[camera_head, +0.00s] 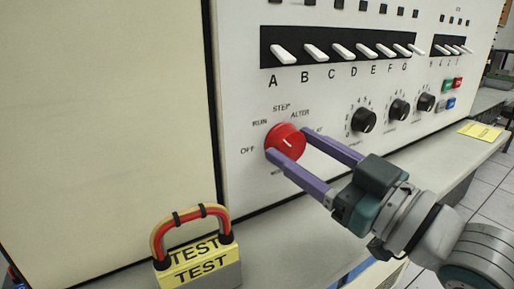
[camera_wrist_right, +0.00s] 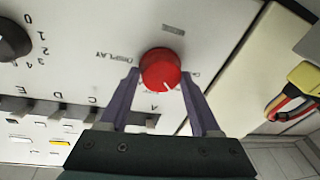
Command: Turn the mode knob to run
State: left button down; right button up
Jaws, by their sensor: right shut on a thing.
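The red mode knob (camera_head: 287,138) is on the white panel, ringed by labels including OFF, RUN, STEP and ALTER; labels to its right and below are partly hidden. Its short white pointer mark is small in the head view, and I cannot tell for sure which label it points to. My right gripper (camera_head: 286,144) is shut on the knob, with one purple finger on each side. In the right wrist view the red knob (camera_wrist_right: 160,66) sits between the fingertips, its white mark toward the lower edge. My left gripper is not in view.
A yellow TEST padlock (camera_head: 198,262) with a red shackle stands on the ledge at lower left. White toggle switches (camera_head: 283,54) run above the knob. Black knobs (camera_head: 363,120) sit to its right. A yellow card (camera_head: 480,131) lies on the ledge farther right.

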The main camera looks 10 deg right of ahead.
dwell(0.3)
jog(key=shift+f, duration=0.1)
jog(key=o, duration=1.4)
jog(key=shift+s, duration=0.1)
jog(key=shift+s+d, duration=0.2)
jog(key=shift+s, duration=0.05)
jog(key=v, duration=0.9)
jog(key=shift+b, duration=0.3)
